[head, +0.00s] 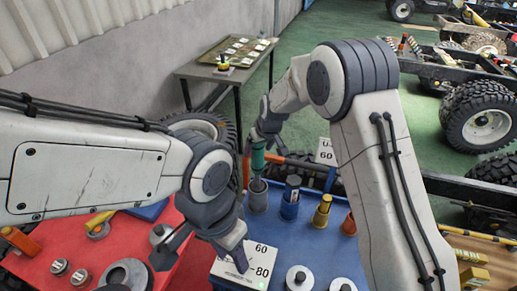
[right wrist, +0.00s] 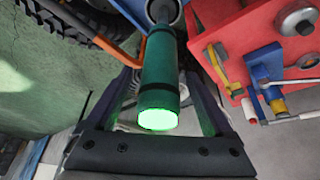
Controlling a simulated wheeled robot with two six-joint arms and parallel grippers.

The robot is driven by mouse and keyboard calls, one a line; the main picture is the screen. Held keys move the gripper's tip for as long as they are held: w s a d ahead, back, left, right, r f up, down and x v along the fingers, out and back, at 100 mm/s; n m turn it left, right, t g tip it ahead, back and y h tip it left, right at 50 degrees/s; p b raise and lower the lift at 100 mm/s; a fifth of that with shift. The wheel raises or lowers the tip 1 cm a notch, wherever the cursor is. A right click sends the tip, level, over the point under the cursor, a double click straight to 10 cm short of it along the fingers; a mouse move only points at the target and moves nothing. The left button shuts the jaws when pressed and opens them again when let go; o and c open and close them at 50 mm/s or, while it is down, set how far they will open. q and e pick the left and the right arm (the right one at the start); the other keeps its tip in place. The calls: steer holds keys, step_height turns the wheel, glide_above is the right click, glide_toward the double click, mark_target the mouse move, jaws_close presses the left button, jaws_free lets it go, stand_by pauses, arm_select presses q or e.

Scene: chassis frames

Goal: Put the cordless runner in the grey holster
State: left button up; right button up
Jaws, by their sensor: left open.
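The cordless runner (head: 258,158) is a green cylinder with dark bands and a grey nose. My right gripper (head: 262,138) is shut around its body and holds it nose down. In the right wrist view the runner (right wrist: 160,75) lies between the fingers, its near end glowing green. The grey holster (head: 257,199) stands on the blue bench top, directly below the runner. The nose is at the holster's mouth (right wrist: 178,16); I cannot tell how far inside it is. My left gripper (head: 202,262) is open and empty, low over the benches, left of the holster.
Blue (head: 290,207), yellow (head: 322,214) and orange (head: 349,224) holsters stand right of the grey one. A white box marked 60 and 80 (head: 232,271) lies near my left gripper. A red bench (head: 45,235) with several parts is at left.

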steer(key=shift+r, duration=0.1)
steer(key=shift+r, duration=0.15)
steer(key=b+v, duration=0.3)
steer(key=v, duration=0.9)
steer(key=s+a+n+g, duration=0.1)
steer(key=s+a+g, duration=0.15)
steer(key=s, duration=1.55)
steer(key=s+d+f+g, duration=0.1)
steer(key=s+d+f, duration=0.1)
steer(key=s, duration=0.6)
steer(key=s+d+f+h, duration=0.1)
steer(key=s+d+f, duration=0.1)
steer(key=s, duration=0.7)
steer(key=shift+d+n+g, duration=0.35)
steer(key=shift+d+n, duration=0.05)
steer(key=shift+d, duration=0.05)
steer(key=shift+s, duration=0.1)
step_height(320, 180, down, 3)
steer(key=b, duration=0.3)
steer(key=shift+f, duration=0.1)
